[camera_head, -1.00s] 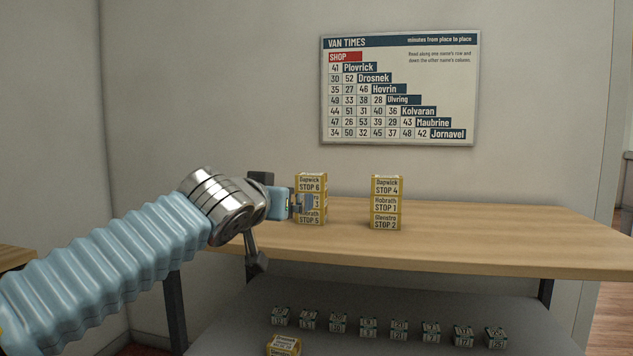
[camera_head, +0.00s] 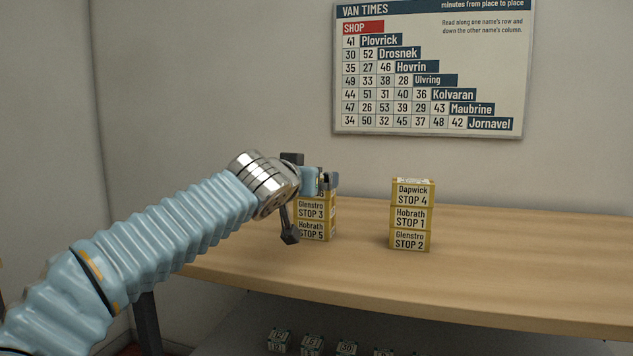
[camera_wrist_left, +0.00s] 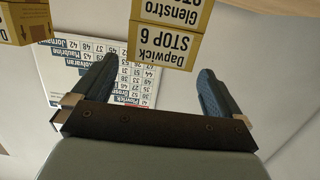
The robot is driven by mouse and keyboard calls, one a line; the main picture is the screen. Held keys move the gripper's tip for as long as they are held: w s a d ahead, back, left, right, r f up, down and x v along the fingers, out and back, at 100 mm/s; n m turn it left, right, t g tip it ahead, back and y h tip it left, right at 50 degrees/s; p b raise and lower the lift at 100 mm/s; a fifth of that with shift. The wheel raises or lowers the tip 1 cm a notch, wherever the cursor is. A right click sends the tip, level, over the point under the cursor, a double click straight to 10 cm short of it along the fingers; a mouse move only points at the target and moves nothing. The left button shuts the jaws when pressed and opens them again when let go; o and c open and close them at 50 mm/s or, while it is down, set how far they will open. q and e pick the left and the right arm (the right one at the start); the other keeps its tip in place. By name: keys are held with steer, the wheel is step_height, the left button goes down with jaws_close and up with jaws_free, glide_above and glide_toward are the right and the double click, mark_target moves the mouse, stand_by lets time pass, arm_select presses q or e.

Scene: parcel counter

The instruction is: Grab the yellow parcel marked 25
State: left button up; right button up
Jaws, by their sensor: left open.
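Two stacks of yellow parcels stand on the wooden counter. The left stack shows Glenstro STOP 3 (camera_head: 312,209) above Hobrath STOP 5 (camera_head: 312,230); my gripper covers its top in the head view. The left wrist view shows that top parcel, Dapwick STOP 6 (camera_wrist_left: 166,42), upside down. My left gripper (camera_head: 328,182) is open at the top of this stack, its fingers to either side of the top parcel in the wrist view (camera_wrist_left: 157,70). Contact cannot be told. The right stack has Dapwick STOP 4 (camera_head: 412,193), Hobrath STOP 1 (camera_head: 411,218) and Glenstro STOP 2 (camera_head: 410,240). No yellow parcel reads 25.
The counter (camera_head: 520,260) is clear right of the stacks. Small pale parcels with numbers, one reading 30 (camera_head: 346,348), stand on the dark lower shelf (camera_head: 270,310). A Van Times chart (camera_head: 480,80) hangs on the wall behind.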

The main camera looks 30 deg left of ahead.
arm_select(q)
steer(key=p+x, duration=0.2)
steer(key=x, duration=0.4)
steer(key=shift+w+a, duration=0.15)
steer(key=shift+w, duration=0.25)
steer(key=shift+w+a+f, duration=0.15)
steer(key=shift+w+f, duration=0.1)
steer(key=shift+w, duration=0.25)
steer(key=c, duration=0.9)
steer(key=shift+o, duration=0.2)
steer(key=shift+r, duration=0.15)
